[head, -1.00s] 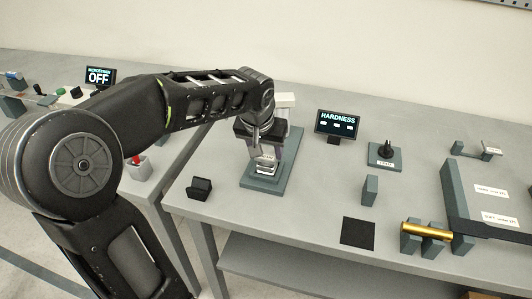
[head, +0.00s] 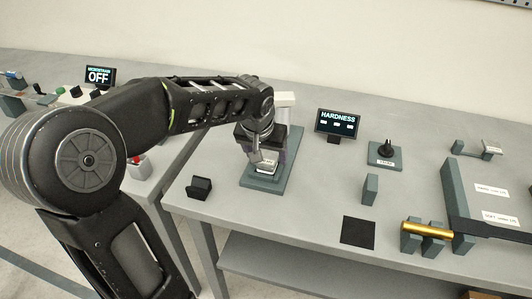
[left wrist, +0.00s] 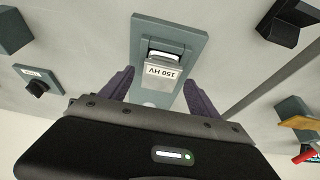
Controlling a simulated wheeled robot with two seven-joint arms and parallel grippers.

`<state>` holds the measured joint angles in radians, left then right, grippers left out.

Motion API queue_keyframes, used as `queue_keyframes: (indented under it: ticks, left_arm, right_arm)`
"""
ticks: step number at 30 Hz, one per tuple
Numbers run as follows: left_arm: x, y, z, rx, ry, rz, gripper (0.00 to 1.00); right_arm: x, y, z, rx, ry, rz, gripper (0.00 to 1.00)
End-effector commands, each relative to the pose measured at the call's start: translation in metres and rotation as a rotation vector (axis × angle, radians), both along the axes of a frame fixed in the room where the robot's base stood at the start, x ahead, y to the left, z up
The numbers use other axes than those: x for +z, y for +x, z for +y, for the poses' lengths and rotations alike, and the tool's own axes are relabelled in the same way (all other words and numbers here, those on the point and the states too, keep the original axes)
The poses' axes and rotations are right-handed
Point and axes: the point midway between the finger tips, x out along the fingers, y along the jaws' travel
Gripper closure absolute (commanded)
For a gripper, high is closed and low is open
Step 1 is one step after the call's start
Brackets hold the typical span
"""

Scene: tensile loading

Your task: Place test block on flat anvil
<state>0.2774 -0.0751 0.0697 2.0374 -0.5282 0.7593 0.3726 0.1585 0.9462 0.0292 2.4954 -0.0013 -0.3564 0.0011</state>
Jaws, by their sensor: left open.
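The test block, labelled "150 HV" (left wrist: 162,72), sits over the round pale anvil (left wrist: 163,55) on the tester's grey-green base plate (left wrist: 142,35). The block also shows in the head view (head: 267,158), below my left gripper (head: 265,151). In the left wrist view my left gripper (left wrist: 160,82) is open, with one dark finger on each side of the block and visible gaps between. Whether the block lies fully flat on the anvil cannot be told; its underside is hidden. My right gripper is not in view.
The hardness display (head: 338,122) stands right of the tester. A small black holder (head: 200,187) is at the front left. A knobbed stand (head: 385,155), a grey upright block (head: 370,189), a black mat (head: 358,232) and a brass cylinder (head: 427,230) are to the right.

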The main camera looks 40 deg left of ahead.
Motion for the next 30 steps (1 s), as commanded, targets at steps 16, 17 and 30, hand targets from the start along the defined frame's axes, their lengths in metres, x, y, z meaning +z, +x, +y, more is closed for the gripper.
queue_keyframes:
  ticks: [16, 17, 30]
  left_arm:
    - [0.063, -0.023, -0.008, 0.0, 0.001, -0.006, 0.29]
    - [0.07, -0.025, -0.009, 0.0, 0.001, -0.007, 0.29]
    - [0.114, -0.043, -0.015, -0.001, 0.0, 0.0, 0.29]
  right_arm:
    - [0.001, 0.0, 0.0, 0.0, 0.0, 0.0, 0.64]
    - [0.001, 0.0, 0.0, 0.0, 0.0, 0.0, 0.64]
    - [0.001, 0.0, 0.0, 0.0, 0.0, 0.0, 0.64]
